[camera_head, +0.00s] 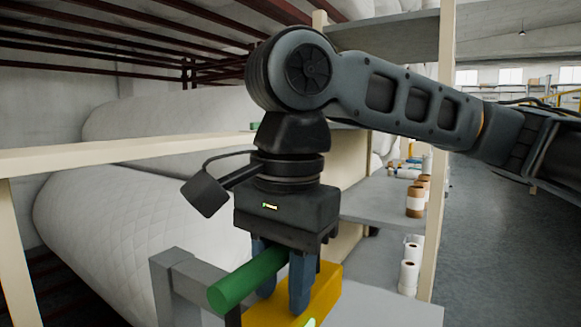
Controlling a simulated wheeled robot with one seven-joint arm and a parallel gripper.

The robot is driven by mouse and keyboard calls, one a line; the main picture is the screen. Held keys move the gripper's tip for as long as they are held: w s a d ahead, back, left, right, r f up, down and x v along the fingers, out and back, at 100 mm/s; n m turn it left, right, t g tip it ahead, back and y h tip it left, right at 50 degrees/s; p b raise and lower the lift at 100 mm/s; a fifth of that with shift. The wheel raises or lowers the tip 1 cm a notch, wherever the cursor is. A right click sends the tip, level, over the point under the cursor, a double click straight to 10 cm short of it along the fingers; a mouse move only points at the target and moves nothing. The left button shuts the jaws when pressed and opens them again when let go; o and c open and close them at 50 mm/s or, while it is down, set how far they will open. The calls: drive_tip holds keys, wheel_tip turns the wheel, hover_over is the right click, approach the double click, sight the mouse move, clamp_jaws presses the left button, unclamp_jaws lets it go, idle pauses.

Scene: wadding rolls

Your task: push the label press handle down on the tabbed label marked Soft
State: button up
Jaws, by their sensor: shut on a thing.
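The label press has a grey frame (170,285) and a thick green handle bar (236,287). A yellow block (322,291) sits below and to the right of the bar. My gripper (283,293) points down with its two blue-grey fingers shut on the green handle, one finger on each side. The handle's near end sticks out to the left of the fingers. A small bright green patch (310,323) shows at the bottom edge; I cannot tell what it is. I cannot make out the label marked Soft.
Large quilted white wadding rolls (95,235) lie on the rack at the left, behind a cream beam (110,155). A cream post (437,200) stands at right. Shelves with small rolls (409,272) are behind. A grey surface (385,312) extends right of the press. Open floor lies further right.

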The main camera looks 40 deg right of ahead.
drive_tip(key=f, duration=0.3)
drive_tip(key=shift+s+g, duration=0.3)
drive_tip(key=shift+s, duration=0.05)
drive_tip(key=r+p, duration=0.3)
drive_tip(key=p, duration=0.1)
drive_tip(key=shift+w+r, duration=0.25)
drive_tip(key=shift+w, duration=0.05)
wheel_tip(320, 180, up, 10)
drive_tip(key=p, duration=0.9)
drive_tip(key=shift+r, duration=1.3)
drive_tip(key=shift+r, duration=0.1)
drive_tip(key=shift+r, duration=1.2)
wheel_tip(320, 180, up, 6)
